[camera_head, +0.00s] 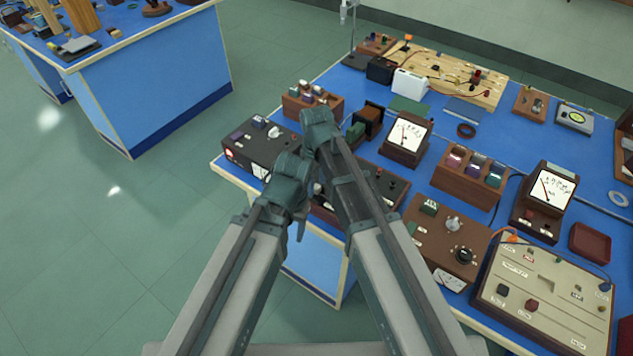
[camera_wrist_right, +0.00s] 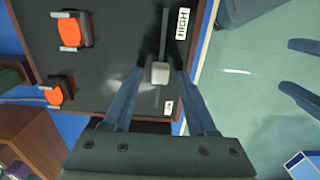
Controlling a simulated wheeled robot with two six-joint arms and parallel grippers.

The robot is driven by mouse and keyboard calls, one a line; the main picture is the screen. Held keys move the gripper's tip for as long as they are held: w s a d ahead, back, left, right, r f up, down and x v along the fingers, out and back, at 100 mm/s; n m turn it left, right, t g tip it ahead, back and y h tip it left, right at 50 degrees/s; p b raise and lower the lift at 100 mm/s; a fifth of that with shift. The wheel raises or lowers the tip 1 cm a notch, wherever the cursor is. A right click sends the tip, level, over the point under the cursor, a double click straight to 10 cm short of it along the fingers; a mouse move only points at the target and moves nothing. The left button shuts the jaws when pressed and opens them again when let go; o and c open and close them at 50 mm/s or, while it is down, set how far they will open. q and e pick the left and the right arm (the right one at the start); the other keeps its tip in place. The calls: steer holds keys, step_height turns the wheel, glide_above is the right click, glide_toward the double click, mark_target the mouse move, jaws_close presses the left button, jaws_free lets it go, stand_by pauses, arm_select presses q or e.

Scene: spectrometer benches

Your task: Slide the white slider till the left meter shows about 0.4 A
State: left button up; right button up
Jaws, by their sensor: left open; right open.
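The white slider (camera_wrist_right: 160,73) stands in a slot on a black-topped, wood-sided box (camera_wrist_right: 115,60) in the right wrist view, between the label HIGH and a smaller label. My right gripper (camera_wrist_right: 159,82) is open, with one finger on each side of the slider; contact cannot be told. In the head view the box (camera_head: 392,190) is partly covered by my arms and the slider is hidden. My right gripper (camera_head: 319,122) is the upper one. My left gripper (camera_head: 292,172) is open and lower, beside it. The left meter (camera_head: 404,137) has a white dial; its reading is too small to tell.
A second meter (camera_head: 548,190) stands farther right. A black box (camera_head: 262,142) sits to the left of the grippers. A wooden box with a black knob (camera_head: 445,240) and a beige panel (camera_head: 540,300) are at the right. Two orange terminals (camera_wrist_right: 70,32) stand left of the slot.

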mark_target(317, 186)
step_height(317, 186, up, 13)
steer(key=p, duration=1.3)
steer(key=shift+r, duration=0.2)
steer(key=s+d+m, duration=0.5)
steer(key=d, duration=0.3)
steer(key=s+d+m, duration=0.5)
steer(key=d+m, duration=0.1)
steer(key=d, duration=0.2)
steer(key=s+a+f+n+b, duration=0.1)
steer(key=s+a+n, duration=0.1)
steer(key=a, duration=0.3)
steer(key=s+a+f+n+h+b, duration=0.1)
steer(key=s+a+n, duration=0.1)
steer(key=a, duration=0.4)
steer(key=shift+s+f+b, duration=0.3)
steer(key=shift+s+b, duration=0.1)
steer(key=shift+s, duration=0.3)
